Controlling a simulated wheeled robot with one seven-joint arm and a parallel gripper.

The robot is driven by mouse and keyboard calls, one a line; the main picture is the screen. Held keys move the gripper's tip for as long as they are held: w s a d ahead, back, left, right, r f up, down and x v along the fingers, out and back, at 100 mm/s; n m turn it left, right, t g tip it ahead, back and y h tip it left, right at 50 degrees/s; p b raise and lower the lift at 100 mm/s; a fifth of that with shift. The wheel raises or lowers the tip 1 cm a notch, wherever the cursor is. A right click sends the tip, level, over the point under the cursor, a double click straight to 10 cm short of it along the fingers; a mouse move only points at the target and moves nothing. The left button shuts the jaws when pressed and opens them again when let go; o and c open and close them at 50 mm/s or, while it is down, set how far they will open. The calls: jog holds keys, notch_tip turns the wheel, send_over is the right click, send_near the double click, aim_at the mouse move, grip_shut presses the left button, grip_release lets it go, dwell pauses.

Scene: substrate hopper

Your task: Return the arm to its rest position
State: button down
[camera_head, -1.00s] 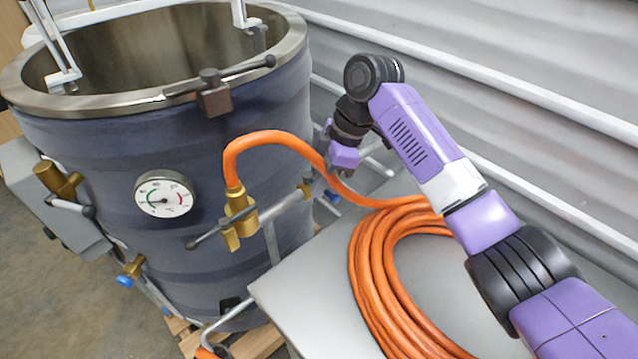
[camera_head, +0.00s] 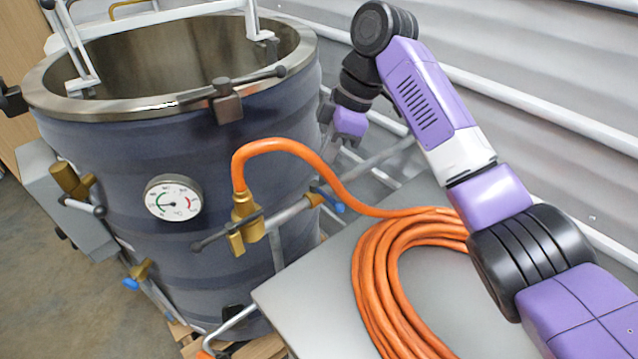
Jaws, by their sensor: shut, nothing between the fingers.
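My arm, purple and black, reaches in from the lower right and bends down at its black joint near the top middle. My gripper (camera_head: 328,140) hangs below that joint, small in the picture and beside the tank's right wall. It is shut and empty, and it appears to touch nothing. The wrist partly hides its fingers. An orange hose (camera_head: 300,149) arcs below it from a brass valve (camera_head: 246,222) to a coil on a grey table top.
A large dark blue open tank (camera_head: 110,165) with a steel rim (camera_head: 110,108) and a dial gauge (camera_head: 173,199) fills the left. The grey table (camera_head: 310,290) bears the hose coil (camera_head: 375,280). White rails (camera_head: 520,100) run along the corrugated wall behind my arm.

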jog(key=shift+w+d+r, duration=0.1)
jog(key=shift+r, duration=0.55)
